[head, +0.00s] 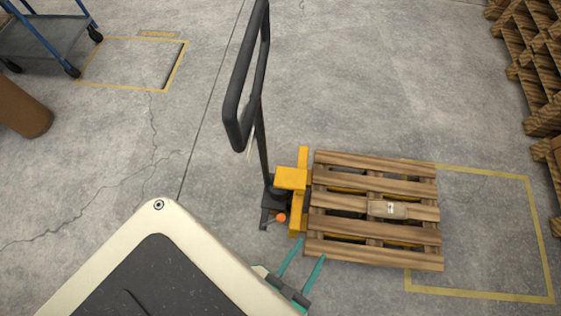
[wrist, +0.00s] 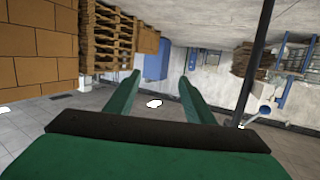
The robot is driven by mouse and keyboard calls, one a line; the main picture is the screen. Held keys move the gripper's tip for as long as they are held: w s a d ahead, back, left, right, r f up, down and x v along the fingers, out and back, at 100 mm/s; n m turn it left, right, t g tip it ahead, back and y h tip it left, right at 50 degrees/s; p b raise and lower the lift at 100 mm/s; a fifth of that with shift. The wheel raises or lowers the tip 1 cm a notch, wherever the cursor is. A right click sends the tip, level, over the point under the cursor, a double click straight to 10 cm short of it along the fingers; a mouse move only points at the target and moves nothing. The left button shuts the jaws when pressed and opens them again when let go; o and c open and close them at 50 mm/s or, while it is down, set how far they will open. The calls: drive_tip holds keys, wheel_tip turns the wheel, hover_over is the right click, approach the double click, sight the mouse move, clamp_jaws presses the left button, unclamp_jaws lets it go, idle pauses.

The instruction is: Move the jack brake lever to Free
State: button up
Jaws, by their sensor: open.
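The pallet jack (head: 291,179) has a yellow body and a tall black handle (head: 243,95). A small orange knob (head: 281,217) shows low beside its dark base; it looks like the end of the brake lever. I cannot read any Free marking or tell the lever's setting. My gripper (head: 303,249) has teal fingers, open and empty, pointing up the picture. It is below and slightly right of the knob, apart from it. In the wrist view my gripper (wrist: 160,76) has nothing between its fingers, and a dark upright pole (wrist: 257,65) stands to the right.
A yellow floor outline (head: 533,225) lies to the right. Stacked pallets (head: 540,70) stand at the right edge, a cart (head: 45,38) at upper left. Floor left of the jack is clear.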

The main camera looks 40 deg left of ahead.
drive_tip(key=w+a+f+n+g+y, duration=0.1)
drive_tip(key=a+f+n+y, duration=0.2)
drive_tip(key=f, duration=0.8)
drive_tip(key=w+a+f+n+y, duration=0.1)
drive_tip(key=a+f+y, duration=0.35)
drive_tip(key=f, duration=0.65)
drive_tip(key=w+a+f+n+g+y, duration=0.1)
drive_tip(key=w+a+f+n+y, duration=0.2)
drive_tip(key=f, duration=0.8)
drive_tip(key=w+a+m, duration=0.1)
drive_tip(key=w+a, duration=0.5)
drive_tip(key=a, duration=0.2)
drive_tip(key=shift+w+a+r, duration=0.25)
drive_tip(key=shift+w, duration=0.05)
drive_tip(key=shift+c, duration=0.4)
clamp_jaws()
drive_tip(key=shift+a+r, duration=0.1)
drive_tip(key=shift+a, duration=0.05)
